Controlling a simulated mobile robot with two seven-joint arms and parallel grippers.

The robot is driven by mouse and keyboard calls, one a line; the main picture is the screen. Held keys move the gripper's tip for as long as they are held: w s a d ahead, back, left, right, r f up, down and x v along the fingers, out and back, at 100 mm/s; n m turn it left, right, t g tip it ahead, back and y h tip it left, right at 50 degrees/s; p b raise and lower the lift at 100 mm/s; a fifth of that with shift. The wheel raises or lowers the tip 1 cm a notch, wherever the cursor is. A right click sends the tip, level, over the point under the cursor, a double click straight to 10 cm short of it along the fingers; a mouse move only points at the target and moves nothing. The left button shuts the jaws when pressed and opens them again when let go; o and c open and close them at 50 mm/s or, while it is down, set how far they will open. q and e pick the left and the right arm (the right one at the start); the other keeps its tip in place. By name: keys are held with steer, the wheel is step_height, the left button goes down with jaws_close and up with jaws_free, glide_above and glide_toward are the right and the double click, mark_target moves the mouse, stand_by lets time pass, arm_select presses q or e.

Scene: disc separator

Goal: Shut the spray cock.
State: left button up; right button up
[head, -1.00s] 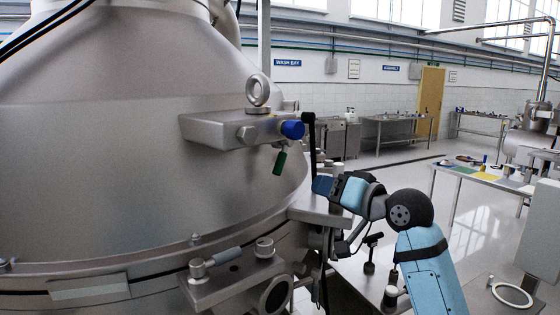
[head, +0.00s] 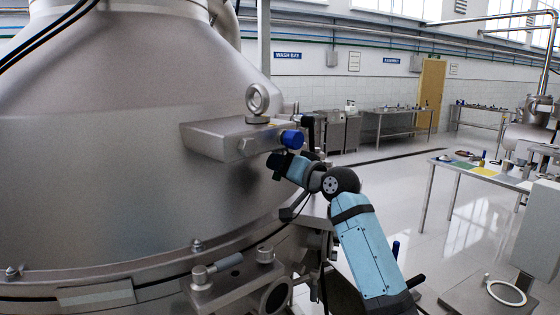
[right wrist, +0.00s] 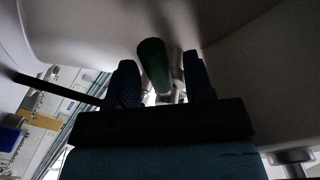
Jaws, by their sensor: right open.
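The green handle (right wrist: 153,65), which I take to be the spray cock's lever, shows between the two dark fingers of my right gripper (right wrist: 160,66) in the right wrist view. The fingers stand apart, with a gap visible on each side of it. In the head view my right gripper (head: 277,165) is at the separator's bracket (head: 215,140), just below the blue knob (head: 292,139). The gripper and wrist hide the green handle there. My left gripper is not in view.
The large steel separator hood (head: 120,150) fills the left side, close to my right gripper. A lifting eye (head: 258,101) stands on the bracket. A lower clamp block (head: 235,283) juts out below. Tables and open floor lie to the right.

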steer(key=shift+w+a, duration=0.25)
steer(key=shift+w, duration=0.05)
steer(key=shift+c, duration=0.4)
jaws_close()
steer(key=shift+s+a+r+m, duration=0.2)
steer(key=shift+m, duration=0.5)
steer(key=shift+o, duration=0.4)
jaws_free()
